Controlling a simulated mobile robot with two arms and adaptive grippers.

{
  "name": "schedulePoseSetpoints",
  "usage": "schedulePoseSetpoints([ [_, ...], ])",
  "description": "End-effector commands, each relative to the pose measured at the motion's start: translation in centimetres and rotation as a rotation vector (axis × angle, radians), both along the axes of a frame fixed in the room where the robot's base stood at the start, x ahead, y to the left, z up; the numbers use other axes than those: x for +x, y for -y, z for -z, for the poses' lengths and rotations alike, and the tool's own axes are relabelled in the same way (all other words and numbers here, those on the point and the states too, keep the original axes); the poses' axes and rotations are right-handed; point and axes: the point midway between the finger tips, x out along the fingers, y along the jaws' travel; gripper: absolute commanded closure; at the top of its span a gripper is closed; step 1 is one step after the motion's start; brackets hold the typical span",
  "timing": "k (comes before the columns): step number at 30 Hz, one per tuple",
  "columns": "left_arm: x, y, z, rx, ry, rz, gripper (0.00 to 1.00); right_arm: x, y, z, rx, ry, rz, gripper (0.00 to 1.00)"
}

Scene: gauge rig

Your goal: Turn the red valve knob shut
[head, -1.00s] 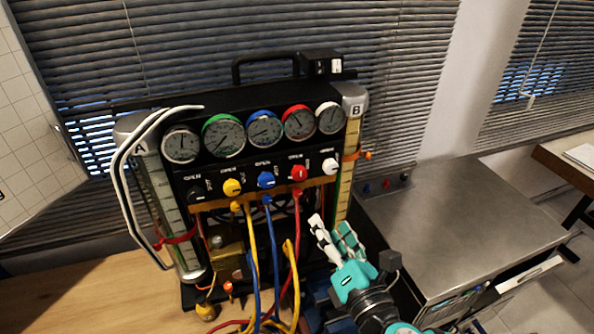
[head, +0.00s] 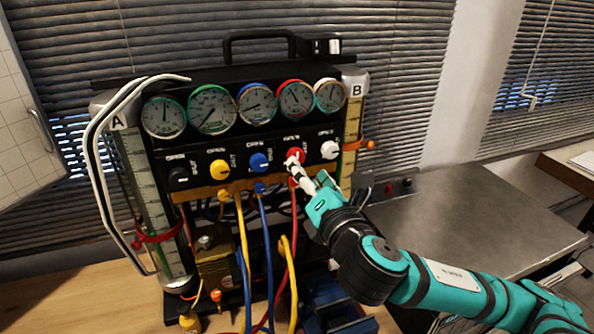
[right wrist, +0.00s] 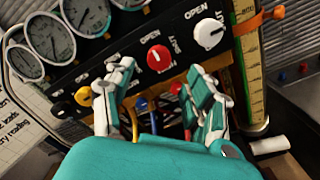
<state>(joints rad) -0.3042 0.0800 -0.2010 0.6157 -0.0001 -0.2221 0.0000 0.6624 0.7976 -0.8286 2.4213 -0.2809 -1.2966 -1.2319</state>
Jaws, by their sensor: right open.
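The red valve knob (head: 295,155) is on the black panel of the gauge rig, between the blue knob (head: 259,162) and the white knob (head: 330,150). In the right wrist view the red knob (right wrist: 159,58) has a white pointer line and stands beyond the fingertips, roughly in line with the gap between them. My right gripper (head: 299,168) is in front of and just below the red knob and partly covers it. It also shows in the right wrist view (right wrist: 158,78), open with nothing between its fingers. I cannot tell whether a fingertip touches the panel. My left gripper is not in view.
Several gauges (head: 212,109) sit above the knobs. Yellow, blue and red hoses (head: 267,245) hang below the panel, close to my right gripper. Glass tubes flank the rig, the right one marked B (head: 352,125). A grey metal worktop (head: 450,195) at right is clear.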

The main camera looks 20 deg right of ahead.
Motion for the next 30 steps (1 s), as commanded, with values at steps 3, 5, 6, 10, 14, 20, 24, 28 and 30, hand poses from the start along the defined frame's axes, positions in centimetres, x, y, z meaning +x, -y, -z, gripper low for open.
schedulePoseSetpoints([
  [3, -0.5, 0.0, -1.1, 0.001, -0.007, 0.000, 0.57, 2.5, -0.1, -0.5, 0.001, 0.000, 0.001, 0.45],
  [5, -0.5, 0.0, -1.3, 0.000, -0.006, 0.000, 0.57, 3.5, -0.1, -0.5, 0.001, 0.001, 0.001, 0.45],
  [6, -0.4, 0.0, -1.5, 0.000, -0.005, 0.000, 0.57, 4.0, -0.1, -0.5, 0.002, 0.001, 0.001, 0.45],
  [10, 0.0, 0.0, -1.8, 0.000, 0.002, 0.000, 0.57, 5.4, -0.2, -0.4, 0.001, 0.001, 0.001, 0.45],
  [14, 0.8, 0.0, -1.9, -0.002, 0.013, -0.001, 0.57, 6.0, -0.2, -0.3, 0.002, 0.001, -0.001, 0.45],
  [20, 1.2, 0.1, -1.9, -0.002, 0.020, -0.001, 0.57, 6.1, -0.2, -0.2, 0.002, 0.001, -0.001, 0.45],
  [24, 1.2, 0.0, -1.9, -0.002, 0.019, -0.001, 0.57, 6.1, -0.2, -0.2, 0.002, 0.001, -0.001, 0.54],
  [28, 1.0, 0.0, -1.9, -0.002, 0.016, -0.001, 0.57, 6.1, -0.2, -0.2, 0.001, 0.001, -0.001, 0.71],
  [30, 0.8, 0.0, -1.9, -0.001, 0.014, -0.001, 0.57, 6.1, -0.2, -0.2, 0.001, 0.001, -0.001, 0.80],
])
